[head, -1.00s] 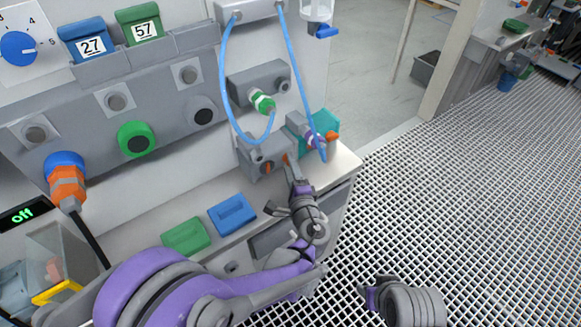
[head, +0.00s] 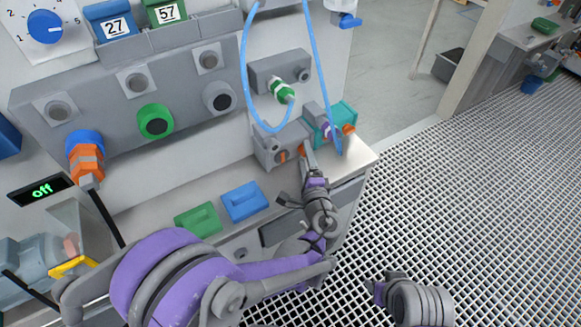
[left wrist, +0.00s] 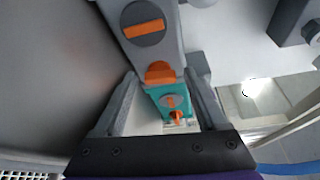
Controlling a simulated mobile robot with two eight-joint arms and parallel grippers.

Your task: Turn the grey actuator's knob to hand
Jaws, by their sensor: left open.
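The grey actuator (head: 268,150) sits on the bench's right part, low against the panel. Its front face carries a dark disc with an orange bar (left wrist: 142,28). Its orange knob (head: 302,150) is at the right end; it also shows in the left wrist view (left wrist: 160,72). My left gripper (head: 306,158) is at that end. In the left wrist view its two fingers (left wrist: 161,103) are apart, one on each side of the knob in the picture; I cannot tell if either touches it. My right gripper (head: 382,290) is low at the right, over the grating, its fingers unclear.
A teal actuator (head: 341,114) with orange parts stands just beyond the grey one. Blue tubes (head: 249,80) hang close by. A blue block (head: 244,201) and a green block (head: 197,219) lie on the bench left of my gripper. The grating floor (head: 480,220) at right is clear.

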